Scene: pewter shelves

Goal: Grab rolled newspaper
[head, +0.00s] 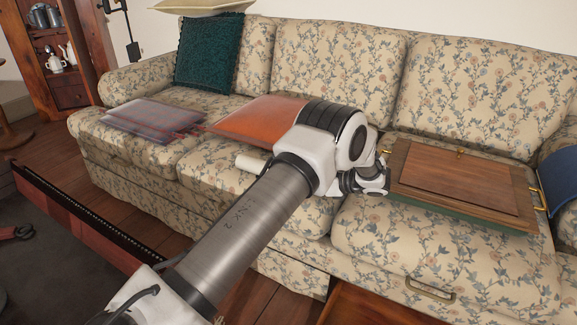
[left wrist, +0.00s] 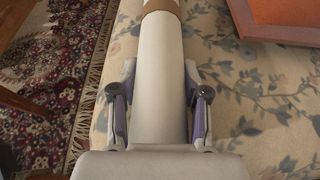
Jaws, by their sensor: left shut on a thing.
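The rolled newspaper is a pale cylinder (left wrist: 160,48) with a tan band at its far end in the left wrist view. My left gripper (left wrist: 160,92) has a finger on each side of it and is shut on it. The roll lies over the floral sofa seat near its front edge; I cannot tell whether it touches the seat. In the head view only a pale end of the roll (head: 250,163) shows left of my arm. My arm hides the left gripper there. My right gripper is in neither view.
The floral sofa (head: 330,55) holds an orange cushion (head: 258,119), a grey plaid cushion (head: 150,120), a dark green pillow (head: 208,53) and a wooden board (head: 462,180) at the right. A patterned rug (left wrist: 50,60) lies on the floor before the sofa.

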